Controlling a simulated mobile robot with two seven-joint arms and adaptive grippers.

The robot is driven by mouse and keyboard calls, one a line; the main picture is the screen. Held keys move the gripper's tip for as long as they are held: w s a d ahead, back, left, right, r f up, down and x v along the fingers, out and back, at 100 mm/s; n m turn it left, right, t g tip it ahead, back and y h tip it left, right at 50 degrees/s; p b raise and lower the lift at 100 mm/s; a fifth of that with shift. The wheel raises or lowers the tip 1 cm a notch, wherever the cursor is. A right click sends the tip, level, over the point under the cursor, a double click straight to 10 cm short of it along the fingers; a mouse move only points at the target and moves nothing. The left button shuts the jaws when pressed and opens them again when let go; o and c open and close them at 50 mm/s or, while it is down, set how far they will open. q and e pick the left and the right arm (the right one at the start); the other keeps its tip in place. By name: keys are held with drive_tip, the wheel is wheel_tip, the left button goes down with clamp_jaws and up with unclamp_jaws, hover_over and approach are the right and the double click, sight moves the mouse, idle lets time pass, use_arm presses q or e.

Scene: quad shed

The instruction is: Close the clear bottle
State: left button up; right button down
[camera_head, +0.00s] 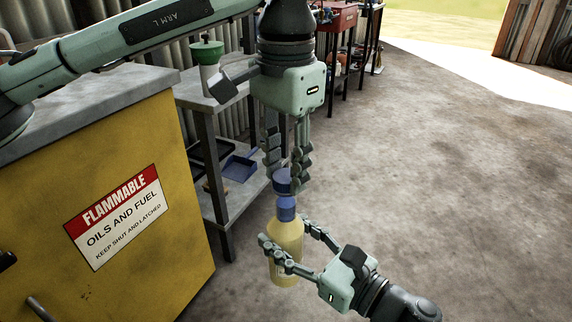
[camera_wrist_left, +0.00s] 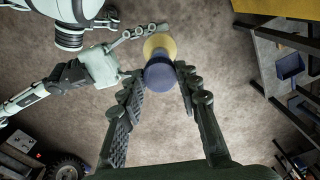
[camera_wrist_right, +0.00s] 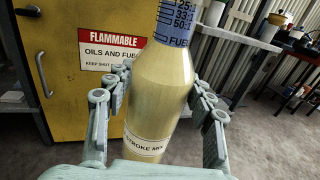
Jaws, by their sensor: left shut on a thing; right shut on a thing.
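The clear bottle (camera_head: 285,243) is upright, full of pale yellow liquid, with a blue scale band (camera_head: 287,208) around its neck. My right gripper (camera_head: 285,252) is shut on its body, one finger on each side; the bottle fills the right wrist view (camera_wrist_right: 160,95). The blue cap (camera_head: 282,182) is at the bottle's top, between the fingers of my left gripper (camera_head: 285,168), which points down and is shut on it. The left wrist view shows the cap (camera_wrist_left: 160,75) from above, over the bottle's shoulder. I cannot tell whether the cap is seated or just above the mouth.
A yellow cabinet (camera_head: 150,215) with a flammable sign stands at the left. Behind it is a grey shelf bench (camera_head: 215,98) with a green-topped container (camera_head: 207,55) and a blue dustpan (camera_head: 240,166). A red toolbox (camera_head: 340,17) is farther back. The concrete floor at the right is clear.

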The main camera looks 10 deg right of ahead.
use_arm(q)
drive_tip(key=m, duration=0.3)
drive_tip(key=o, duration=0.7)
drive_tip(key=shift+c, duration=0.2)
drive_tip(key=shift+r, duration=2.25)
drive_tip(key=shift+c, duration=0.3)
